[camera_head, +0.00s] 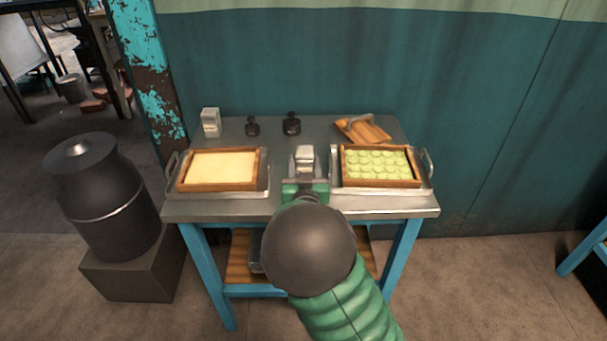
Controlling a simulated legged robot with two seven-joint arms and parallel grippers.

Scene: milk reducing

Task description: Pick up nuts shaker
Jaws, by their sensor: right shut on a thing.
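The nuts shaker (304,155), a small silver box-shaped container, is at the middle of the table, between the two trays. My right gripper (304,180) is shut on it from the front. My dark round wrist and green arm hide much of the gripper and the table's front edge. I cannot tell whether the shaker's base touches the table. A similar pale metal shaker (211,122) stands at the back left of the table. My left gripper is not in view.
A metal tray (264,182) with a wooden frame of pale yellow filling is on the left. Another tray (427,180) with green rounds is on the right. Two dark weights (291,125) and a wooden press (362,130) stand behind. A black milk can (102,195) stands left of the table.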

